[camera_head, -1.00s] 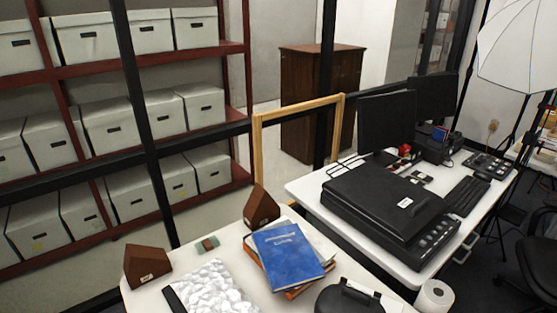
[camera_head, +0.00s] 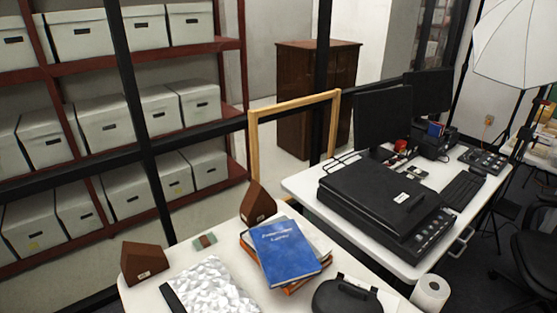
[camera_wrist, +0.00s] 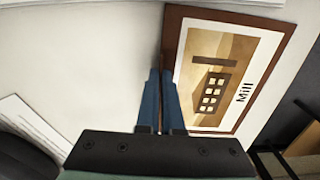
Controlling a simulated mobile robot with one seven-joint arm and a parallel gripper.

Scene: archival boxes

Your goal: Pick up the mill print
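The mill print (camera_wrist: 228,72) is a brown-framed picture with a tan image of a building with windows and the word "Mill". It shows in the right half of the wrist view, its long side edge running up the middle. My gripper (camera_wrist: 161,82) has two blue fingers close together at that edge, with a thin brown strip of the frame between them. It looks shut on the frame's edge. The right finger covers the lower left part of the frame. I cannot identify the print or my gripper in the head view.
In the head view, a white table holds a blue book (camera_head: 284,252), brown house-shaped blocks (camera_head: 145,263) and a black case (camera_head: 347,297). A black scanner (camera_head: 385,205) stands on another desk. Shelves of archival boxes (camera_head: 105,122) line the left. Papers (camera_wrist: 30,128) lie left in the wrist view.

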